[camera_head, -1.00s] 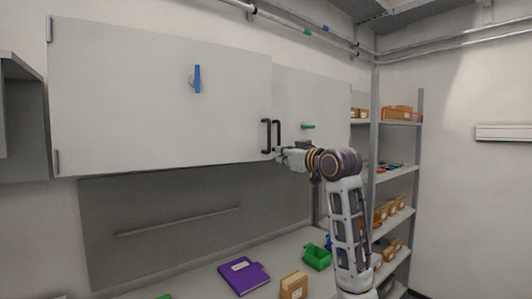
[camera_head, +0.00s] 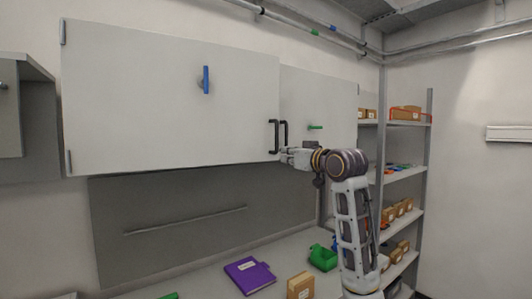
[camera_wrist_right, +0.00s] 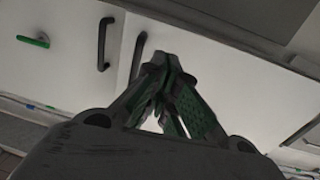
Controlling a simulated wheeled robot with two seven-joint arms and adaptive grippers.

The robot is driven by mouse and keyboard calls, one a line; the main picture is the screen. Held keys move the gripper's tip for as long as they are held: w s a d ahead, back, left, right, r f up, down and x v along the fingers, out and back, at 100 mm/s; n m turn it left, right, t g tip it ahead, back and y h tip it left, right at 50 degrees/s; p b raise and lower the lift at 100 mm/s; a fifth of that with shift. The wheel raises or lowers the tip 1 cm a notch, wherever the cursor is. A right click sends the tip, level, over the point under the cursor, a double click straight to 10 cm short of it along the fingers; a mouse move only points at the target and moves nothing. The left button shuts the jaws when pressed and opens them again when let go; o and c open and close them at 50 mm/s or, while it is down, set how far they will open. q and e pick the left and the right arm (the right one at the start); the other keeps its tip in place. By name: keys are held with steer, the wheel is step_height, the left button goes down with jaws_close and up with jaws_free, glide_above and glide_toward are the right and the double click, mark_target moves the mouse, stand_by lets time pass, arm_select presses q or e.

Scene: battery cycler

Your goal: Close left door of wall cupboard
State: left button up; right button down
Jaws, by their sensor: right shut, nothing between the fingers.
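The left door (camera_head: 160,100) of the wall cupboard is a large white panel with a blue fixture (camera_head: 206,80) and a dark bar handle (camera_head: 272,136) at its right edge. Its top right corner sits a little above the right door's top line, so it seems to stand slightly proud. The right door (camera_head: 325,105) has its own dark handle (camera_head: 285,134). My right gripper (camera_head: 286,153) is shut and empty, close below the handles at the left door's lower right corner. The right wrist view shows its closed fingers (camera_wrist_right: 165,65) over the white door; contact cannot be told. My left gripper is out of view.
A worktop below holds a purple binder (camera_head: 249,275), a green bin (camera_head: 322,257) and a cardboard box (camera_head: 300,286). A shelf rack (camera_head: 427,150) with boxes stands right of my right arm. A green fixture (camera_head: 315,127) juts from the right door.

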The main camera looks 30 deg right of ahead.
mark_target(262, 151)
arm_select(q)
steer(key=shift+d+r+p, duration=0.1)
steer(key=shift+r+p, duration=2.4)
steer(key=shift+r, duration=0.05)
arm_select(e)
steer(key=shift+w, duration=6.8)
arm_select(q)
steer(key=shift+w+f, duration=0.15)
arm_select(e)
steer(key=shift+s+d, duration=0.1)
steer(key=shift+d, duration=0.1)
